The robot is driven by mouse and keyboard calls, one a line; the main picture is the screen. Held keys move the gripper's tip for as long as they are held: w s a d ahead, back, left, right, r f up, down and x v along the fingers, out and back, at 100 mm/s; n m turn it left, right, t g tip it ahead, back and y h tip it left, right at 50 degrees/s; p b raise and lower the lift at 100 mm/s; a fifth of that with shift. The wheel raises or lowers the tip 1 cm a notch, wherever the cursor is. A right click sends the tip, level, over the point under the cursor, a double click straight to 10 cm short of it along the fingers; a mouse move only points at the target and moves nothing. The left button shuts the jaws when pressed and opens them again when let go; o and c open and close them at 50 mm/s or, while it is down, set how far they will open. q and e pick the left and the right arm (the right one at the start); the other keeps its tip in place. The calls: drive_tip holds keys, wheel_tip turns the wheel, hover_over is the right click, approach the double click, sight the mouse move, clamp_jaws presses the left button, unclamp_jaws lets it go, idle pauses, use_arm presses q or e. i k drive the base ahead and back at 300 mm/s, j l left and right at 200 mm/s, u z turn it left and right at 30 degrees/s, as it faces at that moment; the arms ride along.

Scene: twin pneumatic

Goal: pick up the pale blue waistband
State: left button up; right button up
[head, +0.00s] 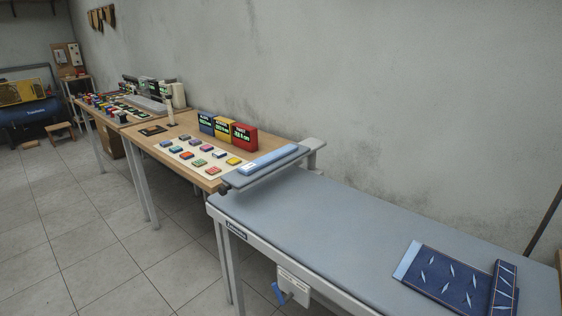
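A long pale blue roll-like piece (268,159) with a white tag at its left end lies on the narrow grey arm board (232,181) above the far end of the padded table (330,222). A pale blue strip (407,259) also runs along the left edge of a dark blue patterned folded cloth (445,277) near the table's right end. I cannot tell for sure which of the two is the waistband. Neither of my grippers is in view.
The middle of the padded table is clear. A blue lever (279,293) hangs below its front edge. A wooden table (178,131) beyond holds several coloured squares and blue, yellow and red boxes (244,137). The wall runs close behind; tiled floor is free at the left.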

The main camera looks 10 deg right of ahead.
sight(253, 166)
drive_tip(key=j+z, duration=0.1)
drive_tip(key=z, duration=0.3)
drive_tip(key=i+j+z, duration=0.1)
drive_tip(key=z, duration=0.35)
drive_tip(key=j+z, duration=0.25)
drive_tip(key=z, duration=0.15)
drive_tip(key=j+z, duration=0.35)
drive_tip(key=j, duration=0.15)
drive_tip(key=j+z, duration=0.3)
drive_tip(key=j, duration=0.2)
